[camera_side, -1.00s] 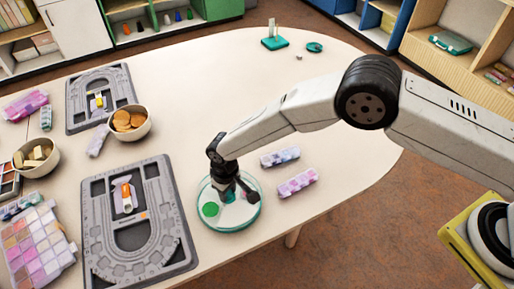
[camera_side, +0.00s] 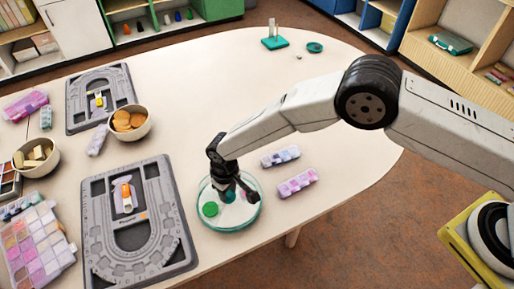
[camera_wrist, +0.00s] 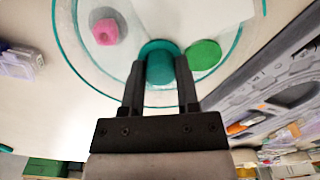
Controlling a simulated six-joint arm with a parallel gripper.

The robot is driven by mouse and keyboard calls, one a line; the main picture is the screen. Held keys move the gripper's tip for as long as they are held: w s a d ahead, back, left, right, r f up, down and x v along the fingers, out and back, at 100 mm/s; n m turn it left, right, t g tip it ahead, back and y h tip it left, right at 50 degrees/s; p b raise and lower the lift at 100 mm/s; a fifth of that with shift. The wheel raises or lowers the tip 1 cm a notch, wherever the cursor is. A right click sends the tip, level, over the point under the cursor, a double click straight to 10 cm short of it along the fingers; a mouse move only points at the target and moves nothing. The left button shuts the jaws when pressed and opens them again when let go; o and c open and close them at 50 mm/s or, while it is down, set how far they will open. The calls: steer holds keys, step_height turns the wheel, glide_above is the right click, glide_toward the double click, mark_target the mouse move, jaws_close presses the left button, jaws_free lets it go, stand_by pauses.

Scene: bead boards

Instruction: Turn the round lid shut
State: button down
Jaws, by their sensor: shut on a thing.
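A round, see-through container with a teal rim (camera_side: 228,229) sits near the table's front edge. Its clear round lid seems to lie over it, but the lid's edge is hard to tell apart from the container. A teal knob (camera_wrist: 160,64) stands between my fingers in the wrist view. My gripper (camera_wrist: 160,70) is shut on this knob from above. In the side view, my gripper (camera_side: 232,193) covers the knob. A green disc (camera_wrist: 205,54) and a pink piece (camera_wrist: 105,32) show within the container's circle, along with a pale sheet.
Two bead boxes (camera_side: 297,182) (camera_side: 280,156) lie right of the container. A grey bead board (camera_side: 165,240) lies close on its left, with another board (camera_side: 78,118) behind. Bowls (camera_side: 131,134) (camera_side: 28,172) stand further left. The table's far middle is clear.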

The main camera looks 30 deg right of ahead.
steer(key=shift+n, duration=0.5)
steer(key=n, duration=0.3)
steer(key=shift+n, duration=0.3)
steer(key=n, duration=0.4)
steer(key=shift+n, duration=0.3)
steer(key=n, duration=0.8)
steer(key=shift+w+n, duration=0.1)
steer(key=shift+n, duration=0.2)
steer(key=shift+c, duration=1.6)
jaws_free()
